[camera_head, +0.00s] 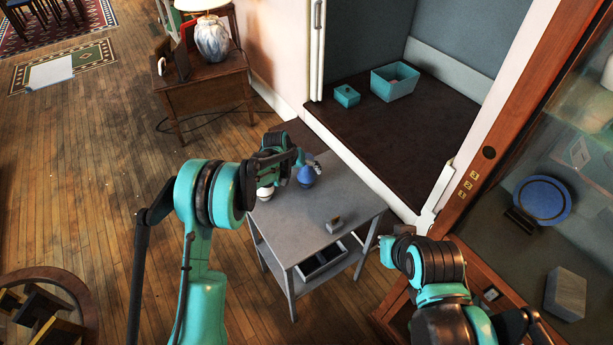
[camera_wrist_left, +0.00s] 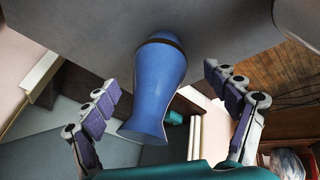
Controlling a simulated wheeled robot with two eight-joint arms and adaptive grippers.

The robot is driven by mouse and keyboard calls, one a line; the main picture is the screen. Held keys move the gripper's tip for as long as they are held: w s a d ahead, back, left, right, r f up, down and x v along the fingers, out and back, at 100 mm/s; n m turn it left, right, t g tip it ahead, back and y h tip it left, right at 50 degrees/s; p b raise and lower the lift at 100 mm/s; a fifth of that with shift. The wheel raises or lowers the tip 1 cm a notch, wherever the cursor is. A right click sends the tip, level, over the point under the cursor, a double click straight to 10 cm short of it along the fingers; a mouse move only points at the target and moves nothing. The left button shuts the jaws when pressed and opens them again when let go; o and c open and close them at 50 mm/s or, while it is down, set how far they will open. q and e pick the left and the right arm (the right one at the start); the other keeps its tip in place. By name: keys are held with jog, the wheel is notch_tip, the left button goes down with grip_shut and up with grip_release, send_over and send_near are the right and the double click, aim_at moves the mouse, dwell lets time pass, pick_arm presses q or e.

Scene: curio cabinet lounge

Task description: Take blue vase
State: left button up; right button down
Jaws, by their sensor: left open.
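The blue vase (camera_head: 306,177) stands on a grey side table near its far edge. My left gripper (camera_head: 308,162) is at the vase, reaching in from the left. In the left wrist view the blue vase (camera_wrist_left: 158,85) lies between the two spread fingers of my left gripper (camera_wrist_left: 160,82). Gaps show on both sides of the vase, and neither finger appears to touch it. My right arm shows at the lower right of the head view, but its fingers do not show.
A glass display case stands at right.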

aim_at(305, 174)
pick_arm(q)
jog(key=x, duration=0.3)
jog(key=shift+s+r, duration=0.15)
jog(key=shift+c, duration=0.9)
jog(key=c, duration=1.2)
jog(key=shift+c, duration=0.2)
pick_arm(e)
jog(key=shift+f, duration=0.55)
